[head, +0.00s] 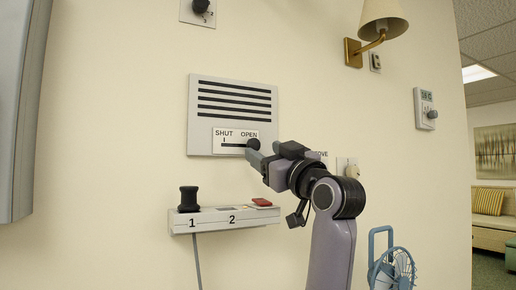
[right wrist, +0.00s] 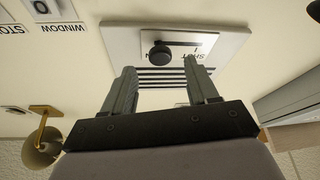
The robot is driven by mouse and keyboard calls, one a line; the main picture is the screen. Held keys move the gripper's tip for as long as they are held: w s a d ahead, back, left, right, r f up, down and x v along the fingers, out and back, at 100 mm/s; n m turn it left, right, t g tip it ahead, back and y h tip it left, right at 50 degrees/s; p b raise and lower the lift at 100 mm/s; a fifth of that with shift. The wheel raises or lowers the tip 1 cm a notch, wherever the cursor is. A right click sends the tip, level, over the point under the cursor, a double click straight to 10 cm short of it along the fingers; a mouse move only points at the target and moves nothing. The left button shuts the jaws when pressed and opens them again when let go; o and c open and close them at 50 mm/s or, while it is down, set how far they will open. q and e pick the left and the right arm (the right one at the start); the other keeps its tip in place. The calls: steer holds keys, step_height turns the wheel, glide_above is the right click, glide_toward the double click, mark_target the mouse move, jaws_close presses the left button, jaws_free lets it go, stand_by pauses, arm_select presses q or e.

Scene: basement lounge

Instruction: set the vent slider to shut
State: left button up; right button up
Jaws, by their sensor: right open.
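The vent slider's black knob (head: 253,144) sits at the OPEN end of its slot, on the white label plate (head: 217,140) of the grey vent panel (head: 233,97). The slot runs left from the knob to SHUT. My right gripper (head: 258,158) is open and empty, just below and right of the knob, partly covering the panel's lower right corner. In the right wrist view, turned over, the knob (right wrist: 160,53) shows ahead between the two open fingertips (right wrist: 159,70); whether they touch it I cannot tell. My left gripper is not in view.
A wall lamp (head: 382,20), a thermostat (head: 425,108) and a blue fan (head: 393,268) are to the right. The wall left of the panel is clear.

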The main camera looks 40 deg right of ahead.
mark_target(255, 146)
steer(key=x, duration=0.3)
steer(key=shift+w+r, duration=0.1)
steer(key=shift+w, duration=0.25)
